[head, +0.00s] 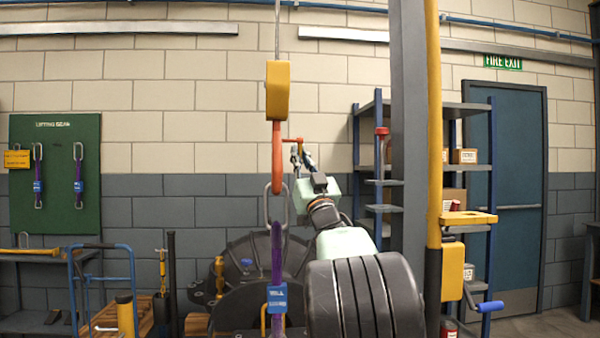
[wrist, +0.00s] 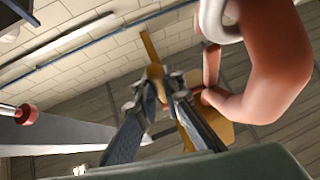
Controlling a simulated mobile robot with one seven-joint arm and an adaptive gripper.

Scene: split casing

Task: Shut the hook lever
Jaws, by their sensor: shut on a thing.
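The orange hook (head: 277,160) hangs from a yellow block (head: 277,90), seen nearly edge-on in the head view. Its short red-orange lever (head: 291,140) sticks out to the right near the top of the hook. My gripper (head: 300,158) is at the lever's outer end, shut on it. In the wrist view my gripper (wrist: 156,84) has its fingertips close together, and the hook (wrist: 270,75) looms large at right. A metal ring (head: 267,205) hangs at the hook's lower end, with a purple sling (head: 277,250) below. The fingers partly hide the lever; its exact angle is unclear.
A dark round casing (head: 240,270) stands below and behind the sling. A grey and yellow column (head: 412,120) rises close on my arm's right. Shelves (head: 470,112) stand behind it. A green lifting-gear board (head: 55,170) is on the left wall.

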